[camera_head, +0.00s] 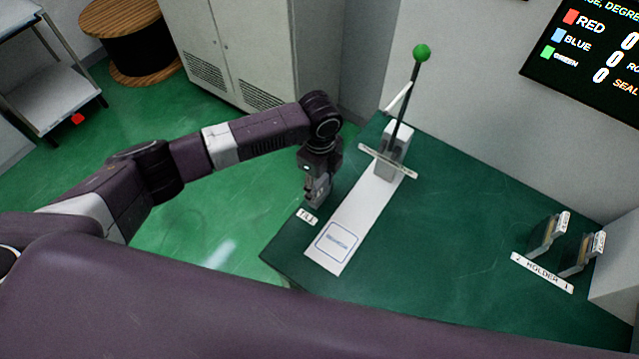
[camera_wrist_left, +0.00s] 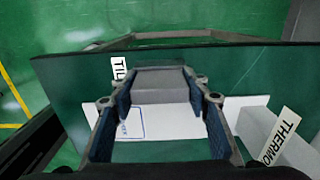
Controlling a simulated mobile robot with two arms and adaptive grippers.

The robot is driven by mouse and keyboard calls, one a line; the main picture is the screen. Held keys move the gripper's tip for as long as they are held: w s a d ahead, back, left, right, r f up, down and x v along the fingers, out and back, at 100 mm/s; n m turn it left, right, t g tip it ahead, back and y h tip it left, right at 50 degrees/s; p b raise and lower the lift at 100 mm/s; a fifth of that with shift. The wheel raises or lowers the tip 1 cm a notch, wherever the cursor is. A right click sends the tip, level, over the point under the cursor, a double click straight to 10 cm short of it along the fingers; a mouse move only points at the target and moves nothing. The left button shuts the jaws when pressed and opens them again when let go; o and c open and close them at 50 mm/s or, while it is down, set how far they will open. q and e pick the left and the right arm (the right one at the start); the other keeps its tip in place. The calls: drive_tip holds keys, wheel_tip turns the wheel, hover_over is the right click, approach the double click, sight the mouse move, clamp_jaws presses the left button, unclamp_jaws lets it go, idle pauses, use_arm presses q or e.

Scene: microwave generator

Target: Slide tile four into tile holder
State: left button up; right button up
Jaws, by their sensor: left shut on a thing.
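My left gripper (camera_head: 317,198) is at the left edge of the green table, beside a white strip. It is shut on a grey block-like tile (camera_wrist_left: 162,84), which shows between the fingers in the left wrist view. Its number cannot be read. A small white label beginning "TIL" (camera_head: 307,216) lies just below the gripper; it also shows in the left wrist view (camera_wrist_left: 118,70). At the table's right stand two small upright holders, one left (camera_head: 542,236) and one right (camera_head: 574,258), behind a label reading "2 HOLDER 1" (camera_head: 542,272). My right gripper is not in view.
A white strip (camera_head: 352,220) with a blue-outlined square lies along the table. A grey block with a green-knobbed lever (camera_head: 421,53) stands at its far end, behind a tilted label (camera_head: 387,161). The table (camera_head: 450,240) is clear between strip and holders. A scoreboard (camera_head: 590,60) hangs behind.

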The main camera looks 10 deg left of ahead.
use_arm(q)
drive_tip(key=o, duration=1.4)
drive_tip(key=shift+f, duration=0.1)
drive_tip(key=shift+c, duration=0.2)
wheel_tip(320, 180, up, 12)
drive_tip(key=shift+c, duration=0.4)
